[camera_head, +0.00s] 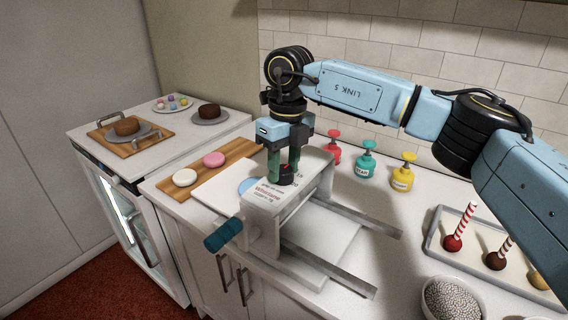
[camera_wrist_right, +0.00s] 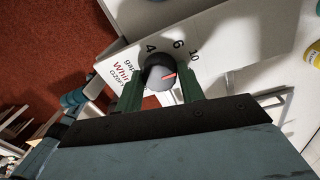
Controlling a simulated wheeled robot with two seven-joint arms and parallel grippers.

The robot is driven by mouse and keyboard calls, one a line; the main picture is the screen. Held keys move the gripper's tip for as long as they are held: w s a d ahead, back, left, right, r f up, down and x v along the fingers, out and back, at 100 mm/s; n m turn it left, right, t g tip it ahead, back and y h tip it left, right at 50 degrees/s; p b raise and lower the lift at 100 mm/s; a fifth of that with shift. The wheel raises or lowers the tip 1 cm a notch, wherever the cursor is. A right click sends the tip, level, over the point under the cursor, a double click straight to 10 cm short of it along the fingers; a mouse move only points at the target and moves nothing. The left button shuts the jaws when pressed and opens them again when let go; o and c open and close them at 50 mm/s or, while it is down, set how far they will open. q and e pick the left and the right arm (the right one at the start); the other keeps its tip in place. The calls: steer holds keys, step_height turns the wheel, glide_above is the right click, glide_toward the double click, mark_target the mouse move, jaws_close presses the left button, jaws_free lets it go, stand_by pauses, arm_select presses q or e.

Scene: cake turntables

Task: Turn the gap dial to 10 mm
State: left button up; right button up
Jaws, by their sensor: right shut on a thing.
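The white machine (camera_head: 272,208) with "Whirl" lettering stands on the counter, with a teal-handled crank (camera_head: 223,235) at its front left. Its dark round gap dial (camera_wrist_right: 159,73) has a red pointer mark. The red mark points to the right, slightly below the direction of the 10; other numbers are hidden. My right gripper (camera_head: 284,166) reaches down from above and is shut on the dial, one green finger on each side. My left gripper is out of view.
Red, teal and yellow pump bottles (camera_head: 366,163) stand behind the machine. A wooden board (camera_head: 210,165) with pink and white discs lies at its left. A tray (camera_head: 433,233) of cake pops and a sprinkle bowl (camera_head: 452,299) are at the right. Metal rails (camera_head: 325,268) extend rightward.

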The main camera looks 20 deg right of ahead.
mark_target(288, 166)
steer(key=o, duration=1)
steer(key=shift+c, duration=0.2)
step_height(288, 166, up, 13)
steer(key=shift+w+d+r+p, duration=0.2)
steer(key=shift+d+p, duration=0.15)
steer(key=shift+d, duration=0.1)
